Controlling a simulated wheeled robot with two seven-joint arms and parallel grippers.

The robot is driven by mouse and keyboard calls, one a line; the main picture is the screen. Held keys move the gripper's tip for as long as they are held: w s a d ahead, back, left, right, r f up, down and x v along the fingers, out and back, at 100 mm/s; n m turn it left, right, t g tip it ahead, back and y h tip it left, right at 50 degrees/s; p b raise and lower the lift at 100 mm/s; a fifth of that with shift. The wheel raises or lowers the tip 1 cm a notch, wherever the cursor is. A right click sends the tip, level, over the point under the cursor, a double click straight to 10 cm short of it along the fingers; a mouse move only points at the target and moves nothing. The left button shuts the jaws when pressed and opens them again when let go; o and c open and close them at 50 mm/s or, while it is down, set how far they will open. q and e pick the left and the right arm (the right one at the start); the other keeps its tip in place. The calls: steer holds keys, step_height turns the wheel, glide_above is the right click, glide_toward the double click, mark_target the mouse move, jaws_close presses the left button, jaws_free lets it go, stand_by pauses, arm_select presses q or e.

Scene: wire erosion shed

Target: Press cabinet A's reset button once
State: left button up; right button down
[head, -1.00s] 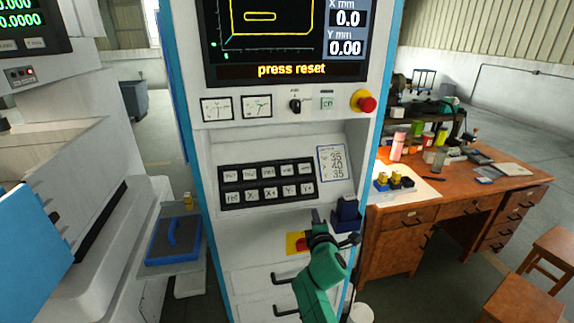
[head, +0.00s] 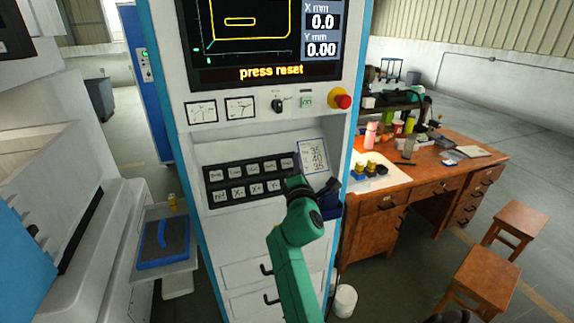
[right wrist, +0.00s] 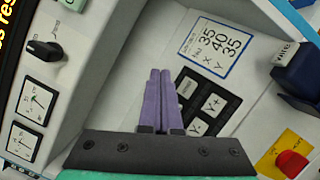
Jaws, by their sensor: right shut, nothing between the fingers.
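A white cabinet with blue edges (head: 178,150) stands in the middle of the head view; its screen (head: 270,45) reads "press reset". No letter naming it is legible. A black keypad (head: 207,190) with two rows of pale keys sits on its sloped panel. The lower-left key (head: 222,196) has a small label, perhaps "rst"; I cannot read it surely. My right gripper (head: 295,182) is in front of the keypad's right end, hiding part of it. In the right wrist view its purple fingers (right wrist: 160,100) are shut and empty, beside the Y+ key (right wrist: 213,103). Contact is unclear. My left gripper is not in view.
A red emergency knob (head: 342,101), a black rotary switch (head: 278,105) and gauges (head: 240,109) sit above the keypad. A number card (head: 313,156) and a blue box (right wrist: 298,68) are at its right. A wooden desk (head: 440,175) stands to the right.

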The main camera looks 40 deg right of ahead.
mark_target(289, 165)
steer(key=w+f+b, duration=0.1)
steer(key=w+b, duration=0.1)
steer(key=w+d+f+b, duration=0.1)
steer(key=f+b, duration=0.1)
steer(key=w+d+f+b, duration=0.1)
steer(key=w+b, duration=0.1)
steer(key=shift+w+f+b, duration=0.3)
steer(key=shift+f, duration=0.1)
steer(key=shift+w+f, duration=0.1)
steer(key=shift+w, duration=0.3)
steer(key=shift+d+b, duration=0.1)
steer(key=shift+b, duration=0.25)
stand_by(0.9)
steer(key=shift+w+f, duration=0.15)
steer(key=shift+w+d+b, duration=0.1)
steer(key=shift+w+b, duration=0.1)
steer(key=shift+b, duration=0.1)
